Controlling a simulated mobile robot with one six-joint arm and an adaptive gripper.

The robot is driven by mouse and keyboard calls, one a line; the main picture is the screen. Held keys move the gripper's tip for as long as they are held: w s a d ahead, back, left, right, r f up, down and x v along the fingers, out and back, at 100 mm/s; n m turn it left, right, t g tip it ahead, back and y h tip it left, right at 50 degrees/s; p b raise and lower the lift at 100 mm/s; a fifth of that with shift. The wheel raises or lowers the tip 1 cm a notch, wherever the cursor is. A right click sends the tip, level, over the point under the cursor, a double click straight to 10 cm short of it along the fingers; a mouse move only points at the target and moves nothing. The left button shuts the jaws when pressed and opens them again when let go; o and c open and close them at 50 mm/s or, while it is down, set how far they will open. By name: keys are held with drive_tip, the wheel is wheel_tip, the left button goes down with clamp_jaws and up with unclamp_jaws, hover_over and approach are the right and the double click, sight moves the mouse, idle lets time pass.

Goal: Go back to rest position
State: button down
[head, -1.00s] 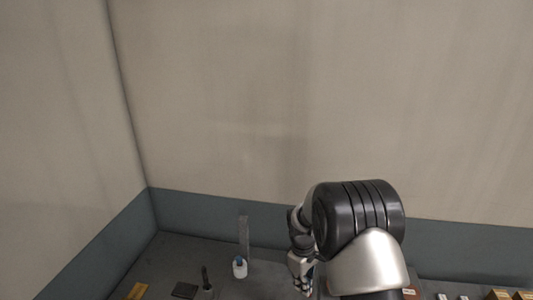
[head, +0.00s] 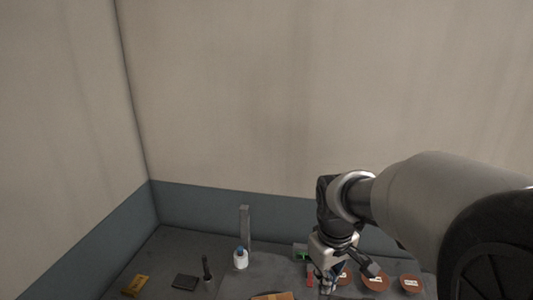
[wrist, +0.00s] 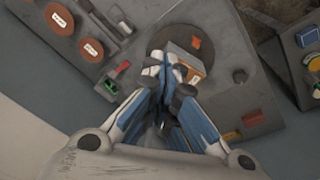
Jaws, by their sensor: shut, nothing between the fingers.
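My gripper (wrist: 165,78) shows in the wrist view with its blue and grey fingers together and nothing between them. It points down over a grey work surface (wrist: 135,57). In the head view my gripper (head: 327,283) hangs below my wrist at the lower right of centre, above the table. The same brown top (head: 272,296) shows at the bottom edge of the head view.
Round brown labelled discs (head: 376,281) lie right of my gripper. A white bottle with a blue cap (head: 240,259), a grey post (head: 245,228), a dark flat block (head: 185,282) and a yellow block (head: 135,285) stand left. Walls close off the back and left.

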drive_tip(key=s+d+m+t+b, duration=0.1)
drive_tip(key=s+m+t+b, duration=0.2)
drive_tip(key=s, duration=1.8)
drive_tip(key=m+b, duration=0.2)
drive_tip(key=b, duration=0.1)
drive_tip(key=c, duration=2.3)
unclamp_jaws()
